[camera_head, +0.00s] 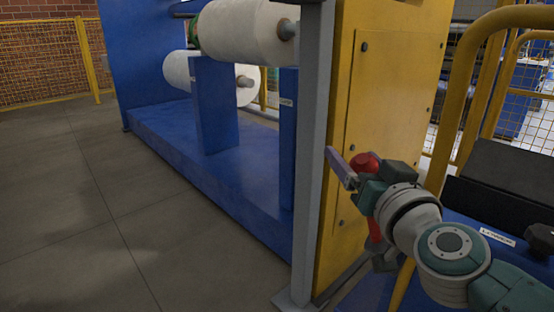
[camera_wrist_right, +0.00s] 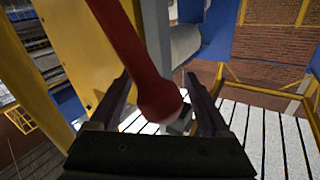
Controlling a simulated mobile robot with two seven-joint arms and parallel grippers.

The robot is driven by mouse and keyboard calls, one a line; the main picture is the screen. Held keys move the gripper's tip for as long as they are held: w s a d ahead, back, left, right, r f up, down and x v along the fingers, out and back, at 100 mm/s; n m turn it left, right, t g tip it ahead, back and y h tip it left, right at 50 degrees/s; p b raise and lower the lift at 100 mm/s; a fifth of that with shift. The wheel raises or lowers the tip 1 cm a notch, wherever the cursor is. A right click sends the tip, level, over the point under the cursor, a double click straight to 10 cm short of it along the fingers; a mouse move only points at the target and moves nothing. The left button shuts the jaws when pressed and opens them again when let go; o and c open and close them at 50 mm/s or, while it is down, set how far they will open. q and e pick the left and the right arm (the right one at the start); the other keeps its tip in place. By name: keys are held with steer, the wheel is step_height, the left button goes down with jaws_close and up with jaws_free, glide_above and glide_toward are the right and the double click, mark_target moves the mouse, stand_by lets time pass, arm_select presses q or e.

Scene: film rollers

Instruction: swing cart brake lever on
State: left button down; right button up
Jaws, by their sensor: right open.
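The red brake lever (camera_head: 374,228) stands roughly upright beside the yellow panel, and its rounded red end (camera_head: 366,162) shows past my right gripper (camera_head: 347,170). My gripper hides the middle of the lever. In the right wrist view, the red lever (camera_wrist_right: 132,45) runs down from the top to its thick rounded end, between the two dark fingers of my right gripper (camera_wrist_right: 158,85). The fingers are open, with a gap visible on each side of the lever. I cannot tell whether either finger touches it. My left gripper is in neither view.
A blue machine with white rolls (camera_head: 240,32) is beyond. Yellow rails (camera_head: 458,90) and a labelled blue surface (camera_head: 470,222) are at right. The floor at left (camera_head: 70,220) is clear.

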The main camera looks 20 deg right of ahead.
steer(key=shift+w, duration=0.1)
steer(key=shift+c, duration=0.4)
jaws_close()
stand_by(0.6)
